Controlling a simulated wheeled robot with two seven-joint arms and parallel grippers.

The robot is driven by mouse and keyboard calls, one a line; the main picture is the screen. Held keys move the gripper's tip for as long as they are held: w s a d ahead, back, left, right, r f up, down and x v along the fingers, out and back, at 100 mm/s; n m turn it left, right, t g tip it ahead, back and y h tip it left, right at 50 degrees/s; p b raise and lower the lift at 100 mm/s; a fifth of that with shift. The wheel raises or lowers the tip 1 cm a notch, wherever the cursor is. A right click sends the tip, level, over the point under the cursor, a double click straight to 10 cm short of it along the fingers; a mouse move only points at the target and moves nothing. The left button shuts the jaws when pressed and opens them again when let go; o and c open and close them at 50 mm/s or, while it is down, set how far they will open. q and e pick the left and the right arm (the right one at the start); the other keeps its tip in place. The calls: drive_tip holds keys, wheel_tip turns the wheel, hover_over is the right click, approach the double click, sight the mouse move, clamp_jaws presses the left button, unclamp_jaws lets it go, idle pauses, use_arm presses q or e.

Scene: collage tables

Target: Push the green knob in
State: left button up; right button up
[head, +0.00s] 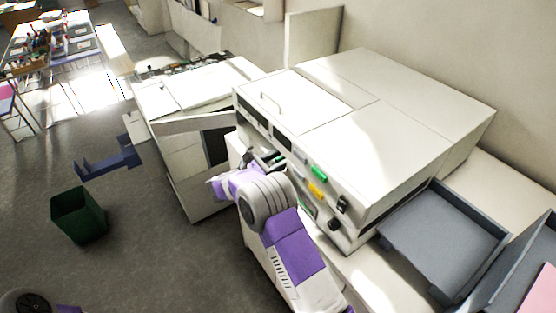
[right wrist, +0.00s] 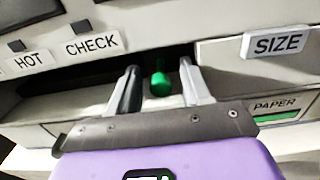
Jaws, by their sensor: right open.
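The green knob (right wrist: 160,82) sits in a dark recess on the front of a large pale machine (head: 378,125). In the right wrist view it is a small rounded green stub. My right gripper (right wrist: 159,68) is open, with one grey finger on each side of the knob. I cannot tell whether either finger touches it. In the head view my right arm reaches to the machine's front from below, and its hand and wrist largely hide the knob's area. My left gripper is not in view.
The machine front bears a CHECK label (right wrist: 92,44), a SIZE label (right wrist: 277,42), a green piece (head: 319,172) and a yellow piece (head: 317,190). A grey tray (head: 455,222) stands at right. A green bin (head: 78,216) stands on open floor at left.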

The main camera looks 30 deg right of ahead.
sight(281, 159)
clamp_jaws()
drive_tip(key=d, duration=0.3)
drive_tip(key=shift+w+d, duration=0.1)
drive_tip(key=shift+d, duration=0.25)
drive_tip(key=shift+r, duration=0.1)
unclamp_jaws()
drive_tip(key=shift+d, duration=0.1)
